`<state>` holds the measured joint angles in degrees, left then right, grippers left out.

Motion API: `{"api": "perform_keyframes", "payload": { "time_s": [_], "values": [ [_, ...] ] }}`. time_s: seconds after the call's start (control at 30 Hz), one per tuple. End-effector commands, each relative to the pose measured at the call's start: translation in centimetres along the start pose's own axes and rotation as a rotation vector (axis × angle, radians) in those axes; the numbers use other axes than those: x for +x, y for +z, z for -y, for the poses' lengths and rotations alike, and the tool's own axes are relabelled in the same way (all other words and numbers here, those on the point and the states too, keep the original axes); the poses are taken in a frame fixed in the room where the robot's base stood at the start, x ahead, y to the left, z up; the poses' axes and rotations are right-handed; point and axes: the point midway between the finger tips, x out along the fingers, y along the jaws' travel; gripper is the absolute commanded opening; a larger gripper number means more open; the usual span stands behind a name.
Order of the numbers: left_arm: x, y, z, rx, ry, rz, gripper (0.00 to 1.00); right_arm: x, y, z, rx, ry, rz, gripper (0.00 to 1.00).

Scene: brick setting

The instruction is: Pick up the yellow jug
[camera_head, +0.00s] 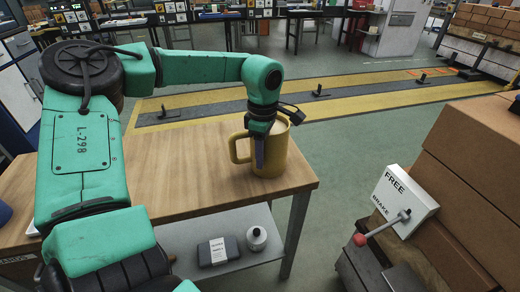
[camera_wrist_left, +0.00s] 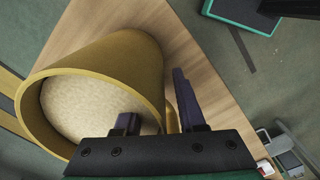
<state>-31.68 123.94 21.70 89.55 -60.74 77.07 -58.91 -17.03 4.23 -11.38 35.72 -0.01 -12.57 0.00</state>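The yellow jug (camera_head: 274,155) stands upright on the wooden table (camera_head: 185,150), near its right end, with its handle to the left. In the left wrist view the jug (camera_wrist_left: 125,52) fills the left side, and its round mouth shows a pale beige inside. My left gripper (camera_head: 258,155) points down at the jug's handle side. In the wrist view the left gripper (camera_wrist_left: 157,115) has its fingers apart, with the jug's side and a bit of its handle showing between them. Whether a finger touches the jug is not clear. My right gripper is out of view.
A lower shelf (camera_head: 190,262) holds a dark case (camera_head: 218,250) and a small white-and-dark container (camera_head: 256,239). Stacked brown boxes (camera_head: 480,150) and a lever with a white sign (camera_head: 405,201) stand at the right. The tabletop left of the jug is clear.

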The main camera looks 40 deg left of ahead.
Motion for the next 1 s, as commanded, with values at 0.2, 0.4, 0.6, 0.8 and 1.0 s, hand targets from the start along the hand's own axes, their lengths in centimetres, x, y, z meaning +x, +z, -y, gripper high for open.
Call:
{"api": "perform_keyframes", "payload": {
  "time_s": [0.2, 0.4, 0.6, 0.8, 1.0],
  "values": [
    [-0.05, 0.0, -0.01, 0.0, 0.0, 0.0, 0.0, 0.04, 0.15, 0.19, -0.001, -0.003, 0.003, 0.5],
    [-0.07, 0.0, -0.01, 0.0, 0.0, 0.0, 0.0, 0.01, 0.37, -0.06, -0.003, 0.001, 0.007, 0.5],
    [-0.08, 0.0, -0.01, 0.0, 0.0, 0.0, 0.0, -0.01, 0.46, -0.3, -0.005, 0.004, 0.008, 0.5],
    [-0.09, 0.0, -0.01, 0.0, 0.0, 0.0, 0.0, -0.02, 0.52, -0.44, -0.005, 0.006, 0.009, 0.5],
    [-0.1, 0.01, -0.01, 0.0, 0.0, 0.0, 0.0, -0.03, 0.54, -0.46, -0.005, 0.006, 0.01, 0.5]
  ]
}}
